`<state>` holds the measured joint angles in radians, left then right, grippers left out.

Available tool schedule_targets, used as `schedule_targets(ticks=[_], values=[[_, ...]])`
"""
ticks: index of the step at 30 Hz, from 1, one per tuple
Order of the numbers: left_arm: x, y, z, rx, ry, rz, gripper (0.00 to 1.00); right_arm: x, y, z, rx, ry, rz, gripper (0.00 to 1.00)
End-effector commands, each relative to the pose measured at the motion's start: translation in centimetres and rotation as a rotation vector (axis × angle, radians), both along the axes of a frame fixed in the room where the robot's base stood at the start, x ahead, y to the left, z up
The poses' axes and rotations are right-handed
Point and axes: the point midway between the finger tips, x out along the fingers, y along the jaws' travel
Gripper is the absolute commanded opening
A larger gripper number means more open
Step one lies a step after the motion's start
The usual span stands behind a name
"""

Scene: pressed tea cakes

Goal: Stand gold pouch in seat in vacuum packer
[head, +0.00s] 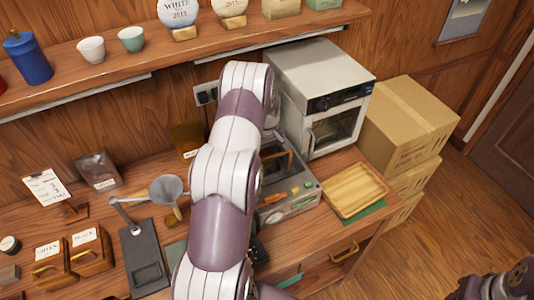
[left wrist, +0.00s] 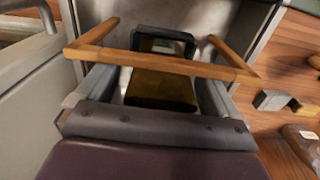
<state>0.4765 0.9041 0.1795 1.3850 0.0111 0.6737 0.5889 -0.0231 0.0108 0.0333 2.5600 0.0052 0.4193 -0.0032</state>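The vacuum packer (head: 292,200) stands on the counter, partly hidden behind my left arm in the head view. Its wooden bar handle (left wrist: 165,62) crosses the left wrist view. The gold pouch (left wrist: 160,90) shows as a dark golden panel below and behind that bar, in front of a black frame (left wrist: 186,45) that may be the seat. My left gripper (left wrist: 152,95) has its fingers spread on both sides of the pouch, with narrow gaps visible. Its tips are hidden in the head view. Part of my right arm's end shows at the bottom right; its fingers are not clear.
A white oven-like machine (head: 338,128) stands behind the packer, with stacked cartons (head: 410,122) to its right. A wooden tray (head: 354,188) lies right of the packer.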

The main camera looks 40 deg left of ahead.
Motion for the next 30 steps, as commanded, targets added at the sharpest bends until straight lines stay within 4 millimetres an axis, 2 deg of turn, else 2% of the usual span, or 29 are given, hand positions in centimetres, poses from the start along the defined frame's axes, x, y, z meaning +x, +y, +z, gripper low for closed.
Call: schedule_targets(ticks=[6,10,15,20,21,24,30], values=[[0.0,0.0,0.1,0.001,0.000,0.000,0.95,0.0,0.0,-0.1,0.000,0.000,0.000,0.43],[0.1,0.1,1.7,0.002,-0.005,0.000,0.95,0.0,0.0,-1.0,0.000,0.000,0.000,0.43],[0.1,0.1,6.2,0.004,-0.005,0.000,0.95,0.0,0.0,-2.8,0.000,0.000,0.000,0.43],[0.0,0.1,10.2,0.003,-0.004,0.000,0.95,0.0,0.0,-3.6,0.000,0.000,0.000,0.43],[0.0,0.0,12.0,0.001,0.000,0.000,0.95,0.0,0.0,-1.6,0.000,0.002,0.000,0.43],[0.0,0.0,12.8,0.000,0.001,0.000,0.95,0.0,0.0,-0.7,0.000,-0.001,0.000,0.43],[0.0,0.0,12.7,0.000,0.001,0.000,0.95,0.0,0.0,-0.8,0.000,0.000,0.000,0.43]])
